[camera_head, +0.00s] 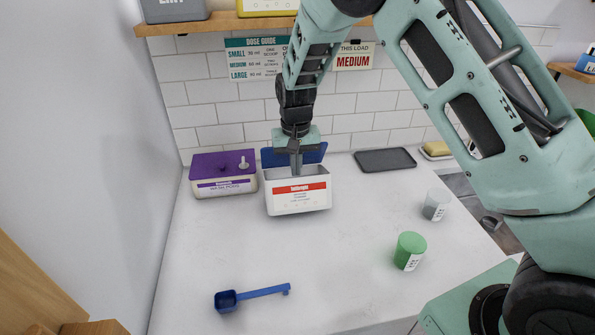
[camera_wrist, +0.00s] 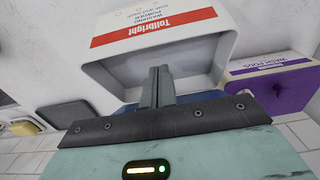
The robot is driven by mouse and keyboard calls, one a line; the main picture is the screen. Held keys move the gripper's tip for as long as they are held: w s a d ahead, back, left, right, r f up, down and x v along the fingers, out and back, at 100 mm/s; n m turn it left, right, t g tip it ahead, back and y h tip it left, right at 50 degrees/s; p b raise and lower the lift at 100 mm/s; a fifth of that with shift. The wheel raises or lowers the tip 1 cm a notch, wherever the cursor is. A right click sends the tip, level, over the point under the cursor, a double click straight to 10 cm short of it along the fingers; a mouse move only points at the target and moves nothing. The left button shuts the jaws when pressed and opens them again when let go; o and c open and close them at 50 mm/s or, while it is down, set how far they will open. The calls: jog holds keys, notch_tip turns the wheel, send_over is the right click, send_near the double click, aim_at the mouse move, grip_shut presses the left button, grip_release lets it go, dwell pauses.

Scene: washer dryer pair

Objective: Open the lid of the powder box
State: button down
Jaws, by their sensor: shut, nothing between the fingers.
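The powder box (camera_head: 298,199) is white with a red label and stands on the counter near the back wall. Its blue lid (camera_head: 312,153) is raised at the box's back edge, so the top is open. My gripper (camera_head: 296,172) points down at the open top, in front of the lid, with its fingers shut and empty. In the wrist view the shut fingers (camera_wrist: 160,72) show against the inside of the box (camera_wrist: 196,58). A blue strip of the lid (camera_wrist: 190,98) shows behind them, mostly hidden by my gripper. I cannot tell whether the fingers touch the lid.
A purple-lidded pods box (camera_head: 223,186) stands just left of the powder box. A dark tray (camera_head: 385,160) lies to the right. A green cup (camera_head: 409,251), a grey-white cup (camera_head: 436,205) and a blue scoop (camera_head: 228,301) are farther forward. A shelf (camera_head: 215,22) hangs above.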

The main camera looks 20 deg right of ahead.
jog(key=shift+w+d+p, duration=0.15)
jog(key=shift+w+d, duration=0.1)
jog(key=shift+w, duration=0.85)
jog(key=shift+w+d+p, duration=0.15)
jog(key=shift+w+d, duration=0.1)
jog(key=shift+w, duration=0.85)
jog(key=shift+s+a+r+p, duration=0.1)
jog(key=shift+s+r+p, duration=0.4)
jog(key=shift+r+p, duration=0.9)
jog(key=shift+s+a+r+p, duration=0.15)
jog(key=shift+s+r+p, duration=0.5)
jog(key=shift+r, duration=1.3)
jog(key=shift+s+a+r+p, duration=0.1)
jog(key=shift+s+r+p, duration=0.2)
jog(key=shift+r+p, duration=1.2)
jog(key=shift+r+b, duration=0.15)
jog(key=shift+b, duration=0.15)
jog(key=s+a+r+n+y+b, duration=0.1)
jog(key=s+a+n+b, duration=0.3)
jog(key=s, duration=0.6)
jog(key=s+a+r+n+y+b, duration=0.1)
jog(key=s+a+b, duration=0.2)
jog(key=s+a, duration=0.6)
jog(key=s+d+f+n+b, duration=0.1)
jog(key=s+d+n+b, duration=0.1)
jog(key=s, duration=0.7)
jog(key=s+d+f+n+h+b, duration=0.1)
jog(key=s+d+f+n+b, duration=0.1)
jog(key=s, duration=0.7)
jog(key=shift+n, duration=0.5)
